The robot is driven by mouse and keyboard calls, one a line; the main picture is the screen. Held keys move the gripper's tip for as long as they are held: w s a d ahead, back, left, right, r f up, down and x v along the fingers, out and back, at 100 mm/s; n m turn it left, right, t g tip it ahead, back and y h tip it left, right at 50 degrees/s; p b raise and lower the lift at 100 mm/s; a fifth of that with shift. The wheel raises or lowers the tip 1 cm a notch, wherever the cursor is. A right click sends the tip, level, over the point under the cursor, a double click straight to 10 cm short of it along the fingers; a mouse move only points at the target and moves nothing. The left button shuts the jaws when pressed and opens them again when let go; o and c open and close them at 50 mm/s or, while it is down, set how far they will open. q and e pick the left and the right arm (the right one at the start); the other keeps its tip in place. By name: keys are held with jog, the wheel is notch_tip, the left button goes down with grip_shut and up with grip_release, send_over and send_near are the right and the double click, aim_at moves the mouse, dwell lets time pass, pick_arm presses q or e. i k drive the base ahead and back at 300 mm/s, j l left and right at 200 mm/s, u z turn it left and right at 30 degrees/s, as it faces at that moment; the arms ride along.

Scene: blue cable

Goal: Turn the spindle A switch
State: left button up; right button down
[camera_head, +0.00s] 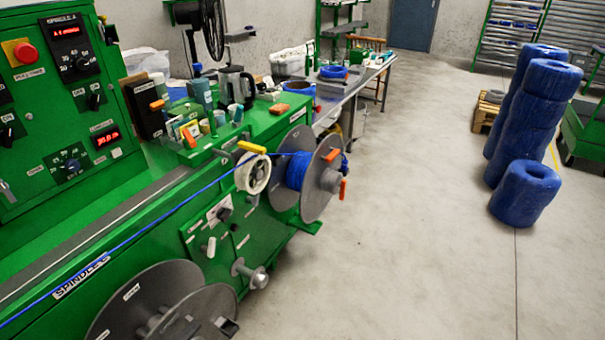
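The green control panel (60,140) of the machine stands at the left. At its top is a red digital display (68,31) with a label that seems to end in "A", and a black dial (82,65) below it. Under that dial is a small black rotary switch (95,101) with small labels at both sides; its exact setting is too small to tell. Another black switch (7,133) sits at the left edge. I cannot read which switch is marked for spindle A. Neither of my grippers is in view.
A red emergency button (22,52) is at the panel's upper left. A blue cable (150,218) runs across the machine to a grey reel (305,173); an empty reel (165,310) is in front. Cups and a kettle (237,85) crowd the machine top.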

aim_at(93, 101)
jog(key=u, duration=1.35)
jog(key=i+l+z, duration=0.1)
jog(key=z, duration=0.15)
jog(key=i+l+z, duration=0.3)
jog(key=k+l, duration=0.05)
jog(key=k, duration=0.05)
